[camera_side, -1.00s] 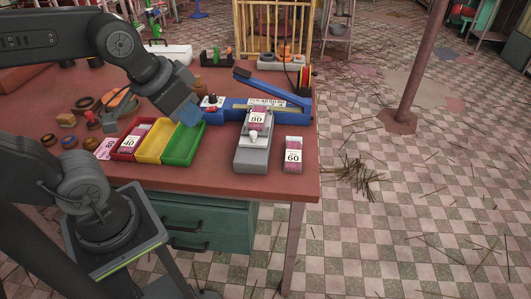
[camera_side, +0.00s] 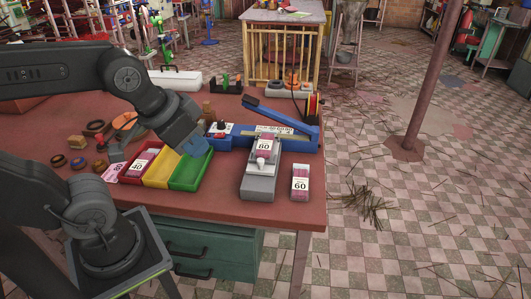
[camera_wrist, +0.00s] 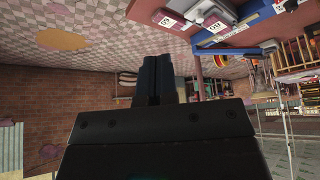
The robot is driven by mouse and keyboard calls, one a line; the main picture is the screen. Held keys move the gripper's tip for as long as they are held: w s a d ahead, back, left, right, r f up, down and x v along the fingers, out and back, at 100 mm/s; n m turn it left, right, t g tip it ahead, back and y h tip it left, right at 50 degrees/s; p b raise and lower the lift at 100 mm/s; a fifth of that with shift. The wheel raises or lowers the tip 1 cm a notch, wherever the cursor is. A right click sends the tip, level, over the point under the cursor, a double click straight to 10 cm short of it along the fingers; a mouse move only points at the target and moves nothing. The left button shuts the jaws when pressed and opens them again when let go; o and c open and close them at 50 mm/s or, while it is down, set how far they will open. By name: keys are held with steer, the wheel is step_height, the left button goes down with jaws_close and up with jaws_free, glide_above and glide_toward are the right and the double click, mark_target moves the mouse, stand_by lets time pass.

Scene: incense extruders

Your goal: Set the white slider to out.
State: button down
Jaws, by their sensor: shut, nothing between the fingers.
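A small white knob (camera_side: 261,162), which looks like the white slider, sits on the sloping top of a grey block-shaped device (camera_side: 260,186) near the table's front edge. A pink and white pack (camera_side: 264,146) with a number label is on the device just behind the knob. My gripper (camera_side: 195,145) is left of the device, above the back of the green tray, apart from the knob. In the wrist view my gripper's dark fingers (camera_wrist: 157,78) are together with nothing between them. Which end of the slider's travel the knob is at cannot be told.
A blue lever machine (camera_side: 280,120) stands behind the device. Another labelled pack (camera_side: 300,182) stands to its right. Red, yellow and green trays (camera_side: 190,183) lie to its left. Rolls and small blocks (camera_side: 78,163) are scattered at the table's left. The table's front edge is close.

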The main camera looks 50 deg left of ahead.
stand_by(0.4)
steer(key=c, duration=1.7)
jaws_free()
steer(key=shift+o, duration=0.6)
steer(key=shift+w+a+r, duration=0.15)
steer(key=shift+w, duration=0.25)
steer(key=o, duration=0.3)
steer(key=w+a+g, duration=0.1)
steer(key=w, duration=0.2)
steer(key=w+a, duration=0.1)
steer(key=w, duration=0.2)
steer(key=w+a+g, duration=0.1)
steer(key=w, duration=0.2)
steer(key=shift+r+g, duration=0.3)
steer(key=shift+r, duration=0.05)
steer(key=g, duration=0.3)
glide_above(261, 159)
step_height(261, 159, down, 7)
step_height(261, 159, down, 13)
steer(key=shift+s+r, duration=0.1)
steer(key=shift+r, duration=0.1)
steer(key=shift+c, duration=0.3)
jaws_close()
